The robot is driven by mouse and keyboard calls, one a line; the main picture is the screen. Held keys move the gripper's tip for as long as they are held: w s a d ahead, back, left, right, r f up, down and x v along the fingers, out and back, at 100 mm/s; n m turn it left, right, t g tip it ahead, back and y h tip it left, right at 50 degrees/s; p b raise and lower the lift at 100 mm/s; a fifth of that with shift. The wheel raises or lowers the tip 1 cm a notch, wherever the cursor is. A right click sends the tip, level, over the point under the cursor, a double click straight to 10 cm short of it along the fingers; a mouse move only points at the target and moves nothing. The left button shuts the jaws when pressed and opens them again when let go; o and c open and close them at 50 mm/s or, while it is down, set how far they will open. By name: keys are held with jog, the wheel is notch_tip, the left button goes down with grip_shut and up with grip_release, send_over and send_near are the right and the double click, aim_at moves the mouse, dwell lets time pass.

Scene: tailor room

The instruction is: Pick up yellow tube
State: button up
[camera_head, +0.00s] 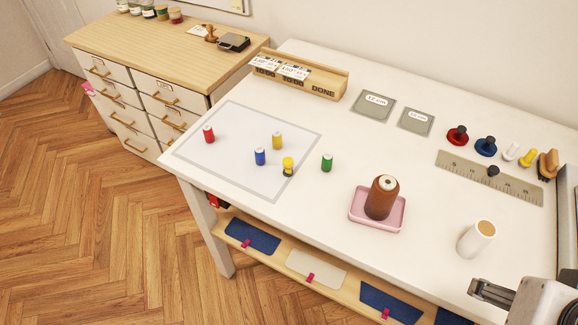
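Two small yellow pieces stand on the white table. One is a plain yellow thread spool or tube (277,140) on the grey-bordered mat (224,129). The other is a yellow piece with a dark band near its base (288,166), just in front of it at the mat's right edge. I cannot tell which is the yellow tube. My gripper (490,292) is at the lower right, at the table's front, far from both. It is partly cut off by the frame; its opening is unclear.
A blue spool (260,156), red spool (208,134) and green spool (327,162) stand near the yellow pieces. A brown cone sits on a pink tray (362,219). A white roll (475,239) stands near my gripper. A wooden card box (299,75) is behind.

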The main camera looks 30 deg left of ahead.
jog(key=c, duration=0.5)
jog(key=shift+o, duration=0.2)
jog(key=n+t+y, duration=0.2)
jog(key=n+y, duration=0.4)
jog(key=n, duration=0.7)
send_near(288, 167)
jog(key=d, duration=0.3)
jog(key=d+f, duration=0.1)
jog(key=d, duration=0.3)
jog(key=w+d+f, duration=0.1)
jog(key=d, duration=0.2)
jog(key=shift+d+f, duration=0.15)
jog(key=shift+d, duration=0.1)
jog(key=a+m+y, duration=0.1)
jog(key=a, duration=0.2)
jog(key=a+f+m+t+y, duration=0.1)
jog(key=a, duration=0.2)
jog(key=w+a+m+y, duration=0.1)
jog(key=a, duration=0.2)
jog(key=shift+a+f, duration=0.15)
jog(key=shift+a, duration=0.15)
jog(key=shift+s+a+m+t+y, duration=0.15)
jog(key=shift+a+m+t+y, duration=0.25)
jog(key=shift+a, duration=0.45)
